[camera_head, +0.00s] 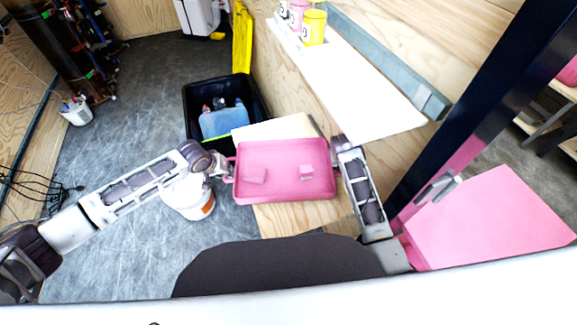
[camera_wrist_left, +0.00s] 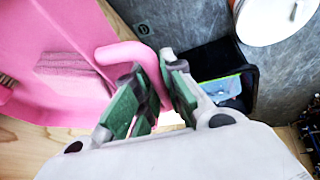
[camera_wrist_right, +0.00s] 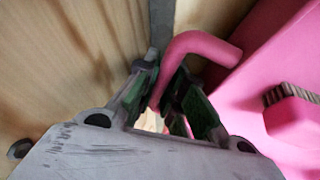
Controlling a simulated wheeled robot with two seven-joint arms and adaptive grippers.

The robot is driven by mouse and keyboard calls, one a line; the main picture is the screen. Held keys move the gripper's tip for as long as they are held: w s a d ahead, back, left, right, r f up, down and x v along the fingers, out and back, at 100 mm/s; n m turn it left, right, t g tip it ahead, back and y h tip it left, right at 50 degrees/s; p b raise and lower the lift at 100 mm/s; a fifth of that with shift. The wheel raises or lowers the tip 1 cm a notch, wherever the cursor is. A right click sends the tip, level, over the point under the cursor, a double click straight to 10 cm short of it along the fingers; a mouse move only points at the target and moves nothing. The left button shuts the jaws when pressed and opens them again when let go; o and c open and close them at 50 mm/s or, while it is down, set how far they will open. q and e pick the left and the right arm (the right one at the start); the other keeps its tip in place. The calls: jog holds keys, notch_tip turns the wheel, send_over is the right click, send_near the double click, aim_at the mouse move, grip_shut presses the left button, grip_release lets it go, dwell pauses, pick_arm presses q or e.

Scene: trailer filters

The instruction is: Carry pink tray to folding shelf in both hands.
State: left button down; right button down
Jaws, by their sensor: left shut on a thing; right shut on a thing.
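The pink tray (camera_head: 285,185) is held between my two grippers in the head view, above a light wooden surface. Two small pinkish blocks lie in it. My left gripper (camera_head: 222,170) is at the tray's left side; in the left wrist view its green-padded fingers (camera_wrist_left: 155,95) are shut on the tray's pink handle. My right gripper (camera_head: 337,160) is at the right side, its fingertips partly hidden; in the right wrist view its fingers (camera_wrist_right: 165,95) are shut on the other handle. A long white shelf board (camera_head: 350,85), perhaps the folding shelf, is fixed along the wooden wall beyond the tray.
Yellow and pink containers (camera_head: 313,27) stand at the shelf's far end. A black bin (camera_head: 188,110) with a blue jug is on the floor behind the tray. A white bucket (camera_head: 190,200) is under my left arm. A dark post (camera_head: 480,110) and pink panel (camera_head: 495,220) are at right.

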pick_arm(q)
jog(key=c, duration=1.5)
grip_release()
pick_arm(e)
jog(key=c, duration=1.5)
grip_release()
pick_arm(q)
jog(key=shift+r, duration=0.15)
jog(key=v, duration=0.7)
jog(key=shift+s+a+r, duration=0.2)
pick_arm(e)
jog(key=shift+r, duration=0.15)
jog(key=v, duration=0.7)
jog(key=shift+s+r, duration=0.2)
jog(key=shift+r, duration=0.05)
jog(key=shift+a, duration=0.1)
pick_arm(q)
jog(key=shift+r, duration=0.1)
pick_arm(e)
jog(key=shift+r, duration=0.1)
